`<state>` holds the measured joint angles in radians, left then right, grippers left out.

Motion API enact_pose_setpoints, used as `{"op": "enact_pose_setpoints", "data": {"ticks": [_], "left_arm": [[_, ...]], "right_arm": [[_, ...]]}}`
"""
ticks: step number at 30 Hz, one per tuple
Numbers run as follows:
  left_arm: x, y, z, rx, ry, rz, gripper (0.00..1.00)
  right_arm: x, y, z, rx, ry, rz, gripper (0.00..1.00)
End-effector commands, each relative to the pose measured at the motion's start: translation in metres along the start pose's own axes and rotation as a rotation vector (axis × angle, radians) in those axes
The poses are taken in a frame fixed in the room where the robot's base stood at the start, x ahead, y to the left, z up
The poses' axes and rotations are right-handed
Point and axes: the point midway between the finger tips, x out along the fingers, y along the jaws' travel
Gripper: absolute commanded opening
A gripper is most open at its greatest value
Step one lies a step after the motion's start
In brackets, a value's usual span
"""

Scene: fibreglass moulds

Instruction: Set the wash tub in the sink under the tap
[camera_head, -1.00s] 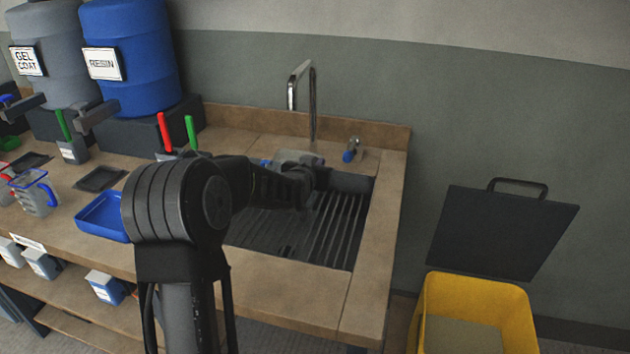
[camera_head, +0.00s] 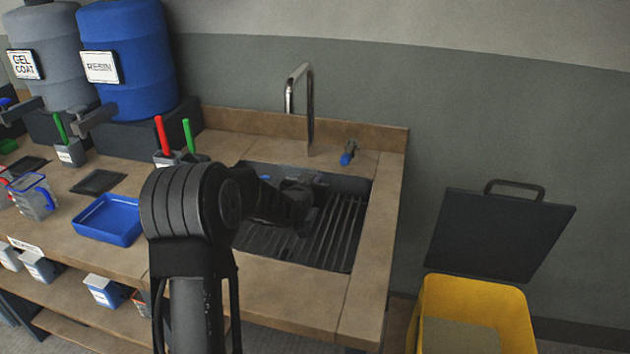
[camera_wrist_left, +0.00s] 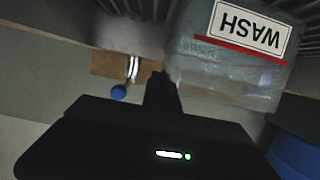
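The wash tub (camera_wrist_left: 232,68) is a translucent grey tub with a white WASH label and a red stripe, upside down in the left wrist view. In the head view only a little of the tub (camera_head: 304,178) shows behind my left gripper, inside the back of the sink. My left gripper (camera_head: 301,206) is over the sink; its fingers (camera_wrist_left: 161,88) are shut at the tub's edge. Whether the tub touches the sink floor is hidden. The dark sink (camera_head: 335,235) has a ribbed floor. The chrome tap (camera_head: 311,105) stands behind it. My right gripper is out of view.
A blue-tipped lever (camera_head: 348,153) stands right of the tap. A blue tray (camera_head: 107,219), brush pots and the resin drum (camera_head: 128,60) are on the bench at left. A yellow bin (camera_head: 475,295) with a raised dark lid is right of the bench. The sink's right part is clear.

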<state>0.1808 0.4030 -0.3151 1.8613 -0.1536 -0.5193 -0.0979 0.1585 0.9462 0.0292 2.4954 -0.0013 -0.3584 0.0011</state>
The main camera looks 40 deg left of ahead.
Motion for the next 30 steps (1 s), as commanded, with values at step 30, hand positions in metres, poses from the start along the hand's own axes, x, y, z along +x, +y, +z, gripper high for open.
{"op": "enact_pose_setpoints", "data": {"ticks": [30], "left_arm": [[-0.063,0.000,-0.001,-0.003,0.002,0.000,0.25]], "right_arm": [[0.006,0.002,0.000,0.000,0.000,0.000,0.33]]}}
